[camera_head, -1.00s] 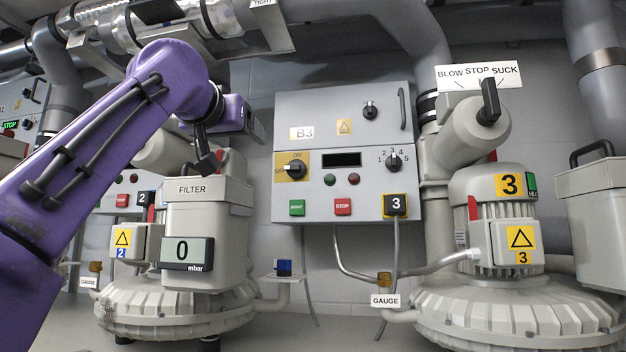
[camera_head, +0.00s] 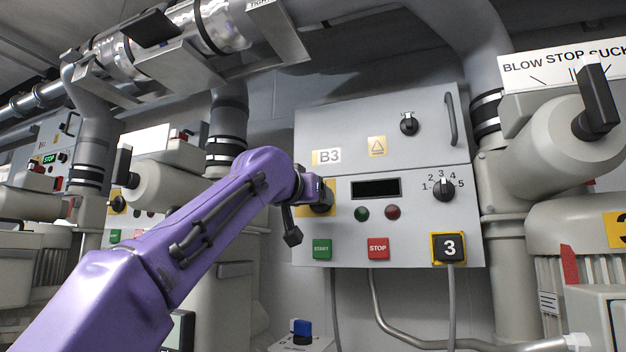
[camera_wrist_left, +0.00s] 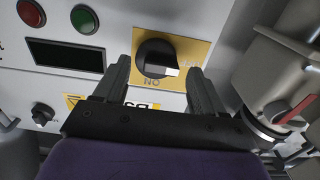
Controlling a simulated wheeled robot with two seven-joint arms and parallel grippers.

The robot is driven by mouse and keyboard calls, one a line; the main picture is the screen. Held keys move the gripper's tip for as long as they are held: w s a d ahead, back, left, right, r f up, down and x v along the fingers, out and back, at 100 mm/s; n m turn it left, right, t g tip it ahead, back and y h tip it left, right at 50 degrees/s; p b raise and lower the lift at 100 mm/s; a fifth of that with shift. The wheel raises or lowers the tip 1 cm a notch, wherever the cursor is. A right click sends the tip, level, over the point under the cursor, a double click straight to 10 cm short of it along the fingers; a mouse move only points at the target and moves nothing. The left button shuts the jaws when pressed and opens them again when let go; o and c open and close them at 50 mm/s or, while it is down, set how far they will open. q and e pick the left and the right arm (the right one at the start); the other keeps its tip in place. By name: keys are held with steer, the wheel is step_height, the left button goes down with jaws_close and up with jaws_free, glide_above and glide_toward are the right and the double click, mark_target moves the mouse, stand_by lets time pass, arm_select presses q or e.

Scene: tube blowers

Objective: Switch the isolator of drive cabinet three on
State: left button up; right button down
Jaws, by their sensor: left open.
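Drive cabinet three (camera_head: 405,220) is a grey box marked B3 with a black 3 tag. Its isolator (camera_wrist_left: 155,55) is a black rotary knob on a yellow plate (camera_wrist_left: 197,50), seen upside down in the left wrist view. The knob's white mark points right, toward the OFF side; ON is printed below the knob. My left gripper (camera_wrist_left: 160,82) is open, its two dark fingers to either side of the knob, with no clear contact. In the head view my left gripper (camera_head: 308,188) covers part of the isolator (camera_head: 323,197). My right gripper is out of view.
The cabinet also has a dark display (camera_head: 376,188), a green START button (camera_head: 322,249), a red STOP button (camera_head: 378,248) and a selector (camera_head: 443,189). A blower's lever valve (camera_head: 597,100) is at the right. A door handle (camera_head: 450,119) sticks out above.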

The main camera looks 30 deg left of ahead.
arm_select(q)
steer(key=shift+w+a+r+p, duration=0.1)
steer(key=shift+w+a+p, duration=0.15)
steer(key=shift+w+p, duration=0.2)
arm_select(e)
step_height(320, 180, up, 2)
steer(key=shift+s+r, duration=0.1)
arm_select(q)
steer(key=shift+w, duration=0.15)
steer(key=shift+c, duration=1.2)
steer(key=c, duration=0.8)
